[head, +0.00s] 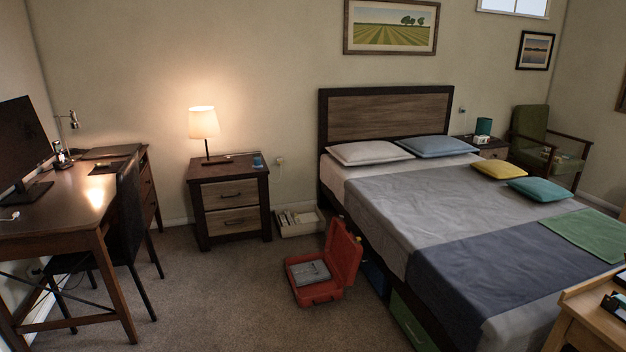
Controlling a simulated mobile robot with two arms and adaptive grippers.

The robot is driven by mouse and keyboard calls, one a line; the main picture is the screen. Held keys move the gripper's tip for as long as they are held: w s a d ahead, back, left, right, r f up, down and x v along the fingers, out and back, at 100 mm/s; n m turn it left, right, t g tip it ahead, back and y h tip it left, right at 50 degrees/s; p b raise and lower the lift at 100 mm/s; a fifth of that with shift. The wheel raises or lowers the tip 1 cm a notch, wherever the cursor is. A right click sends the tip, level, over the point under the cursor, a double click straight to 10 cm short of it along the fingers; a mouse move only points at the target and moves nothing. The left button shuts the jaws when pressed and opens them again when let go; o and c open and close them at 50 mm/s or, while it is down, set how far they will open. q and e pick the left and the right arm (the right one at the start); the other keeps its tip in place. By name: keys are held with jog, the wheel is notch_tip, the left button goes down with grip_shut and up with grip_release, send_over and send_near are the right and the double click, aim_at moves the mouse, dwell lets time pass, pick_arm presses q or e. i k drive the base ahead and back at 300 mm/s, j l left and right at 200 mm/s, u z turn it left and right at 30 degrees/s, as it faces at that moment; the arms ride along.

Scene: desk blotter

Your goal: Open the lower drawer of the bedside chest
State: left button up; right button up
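The bedside chest (199,212) stands against the back wall, left of the bed. It has a dark frame and two lighter wood drawer fronts with dark handles. Its lower drawer (228,221) looks shut, and so does its upper drawer (229,195). A lit lamp (204,125) and a small blue cup (257,161) stand on its top. A second bedside chest (493,150) is partly visible on the far side of the bed. Neither of my grippers shows in the head view.
An open red case (340,256) lies on the carpet right of centre. A low tray (297,230) sits between chest and bed (400,200). A desk (60,222) and dark chair (126,210) stand at left. The carpet (215,295) before the chest is clear.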

aim_at(231, 220)
jog(key=i+u, duration=0.2)
jog(key=i, duration=0.35)
jog(key=i+u, duration=0.25)
jog(key=i, duration=0.3)
jog(key=i+l+u, duration=0.2)
jog(key=i, duration=0.35)
